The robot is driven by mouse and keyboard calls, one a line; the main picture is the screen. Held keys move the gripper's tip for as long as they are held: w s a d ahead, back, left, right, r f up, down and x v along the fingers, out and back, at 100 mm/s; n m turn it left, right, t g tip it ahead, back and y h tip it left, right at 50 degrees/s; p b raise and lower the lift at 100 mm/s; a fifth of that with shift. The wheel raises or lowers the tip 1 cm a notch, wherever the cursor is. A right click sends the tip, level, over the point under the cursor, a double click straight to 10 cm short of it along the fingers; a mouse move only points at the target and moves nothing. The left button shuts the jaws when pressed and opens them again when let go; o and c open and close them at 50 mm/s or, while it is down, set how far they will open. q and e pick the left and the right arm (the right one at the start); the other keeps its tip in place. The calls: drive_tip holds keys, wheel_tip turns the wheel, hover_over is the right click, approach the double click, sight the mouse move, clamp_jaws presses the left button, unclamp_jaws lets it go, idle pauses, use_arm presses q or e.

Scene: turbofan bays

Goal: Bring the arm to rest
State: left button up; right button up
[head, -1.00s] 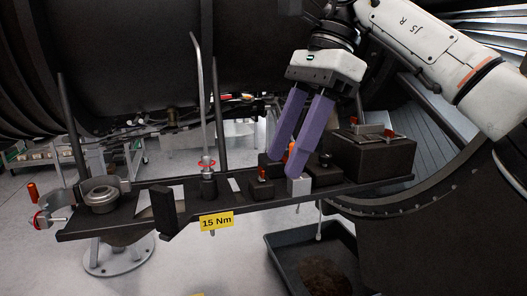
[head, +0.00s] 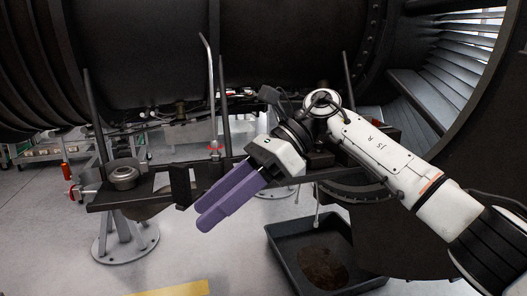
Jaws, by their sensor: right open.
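My right arm (head: 385,155) comes in from the right. My right gripper (head: 203,213) has long purple fingers that point down and to the left. The fingers are a little apart and nothing shows between them. It hangs in front of the middle of the dark work shelf (head: 108,197), nearer to me than the shelf. The gripper and arm hide the shelf's middle and most of its right part, with the small blocks there. My left gripper is not in view.
A round metal fitting (head: 123,174) sits at the shelf's left end. Upright rods rise from the shelf, one with a red ring (head: 214,147). A dark drip tray (head: 283,262) stands on the floor at lower right. The large engine casing (head: 240,60) fills the back.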

drive_tip(key=s+a+f+m+y, duration=0.1)
drive_tip(key=a+f+m+y, duration=0.2)
drive_tip(key=a+m+y, duration=0.35)
drive_tip(key=w+d+f+m+t+y, duration=0.1)
drive_tip(key=w+d+f+m+t, duration=0.3)
drive_tip(key=m+t, duration=0.65)
drive_tip(key=w+d+f+m+t+y, duration=0.15)
drive_tip(key=d+f+m+t, duration=0.45)
drive_tip(key=m, duration=0.7)
drive_tip(key=s+d+f+m+t+h, duration=0.1)
drive_tip(key=d+f+m+t+h, duration=0.1)
drive_tip(key=d+f+m+h, duration=0.4)
drive_tip(key=s+d+f+m+t+h, duration=0.2)
drive_tip(key=d+f+m+t+h, duration=0.15)
drive_tip(key=f+m, duration=0.55)
drive_tip(key=s+d+f+m+g+h, duration=0.3)
drive_tip(key=s+d+f, duration=0.3)
drive_tip(key=s+f, duration=0.5)
drive_tip(key=s+d+f+m+g+h, duration=0.4)
drive_tip(key=s+d+f+m+g, duration=0.1)
drive_tip(key=s+f, duration=0.6)
drive_tip(key=shift+s+d+f+m+g, duration=0.35)
drive_tip(key=shift+s+m+g, duration=0.15)
drive_tip(key=shift+s+m, duration=0.2)
